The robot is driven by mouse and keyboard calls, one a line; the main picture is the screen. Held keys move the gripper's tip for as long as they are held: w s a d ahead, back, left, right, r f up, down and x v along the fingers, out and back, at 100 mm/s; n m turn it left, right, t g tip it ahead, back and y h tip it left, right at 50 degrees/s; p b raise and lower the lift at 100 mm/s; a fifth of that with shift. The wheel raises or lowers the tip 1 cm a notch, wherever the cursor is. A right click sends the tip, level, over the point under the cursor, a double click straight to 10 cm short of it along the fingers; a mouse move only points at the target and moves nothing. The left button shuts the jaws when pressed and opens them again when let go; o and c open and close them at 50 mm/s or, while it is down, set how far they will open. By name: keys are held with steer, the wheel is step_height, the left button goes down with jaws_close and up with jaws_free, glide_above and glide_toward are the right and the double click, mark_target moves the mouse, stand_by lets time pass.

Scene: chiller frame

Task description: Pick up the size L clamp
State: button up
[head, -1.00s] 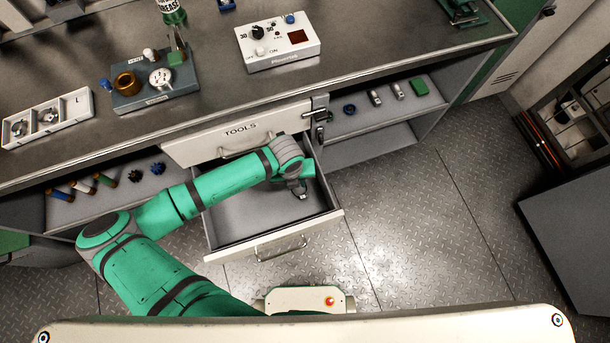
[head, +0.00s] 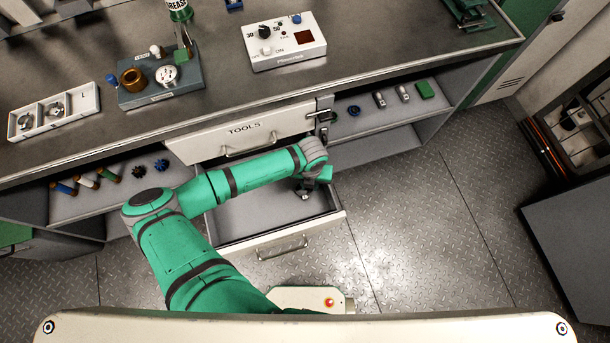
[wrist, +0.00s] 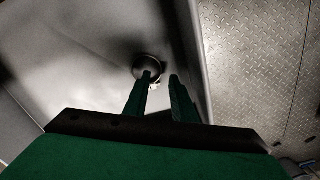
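My gripper (head: 304,191) is down inside the open drawer (head: 262,240) under the bench, toward its right side. In the wrist view the two fingers (wrist: 161,80) stand apart with a gap between them. A small round metal piece (wrist: 148,64), which looks like a clamp, lies on the drawer floor just beyond the fingertips, in line with the left finger. That finger hides part of it. I cannot read its size. On the bench, a white tray (head: 22,135) marked L holds two round metal pieces (head: 54,109).
The drawer's right wall (wrist: 192,50) runs close beside the fingers. The TOOLS front (head: 243,128) is above the drawer.

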mark_target(309, 191)
steer(key=shift+f, duration=1.7)
jaws_close()
steer(key=shift+r, duration=0.15)
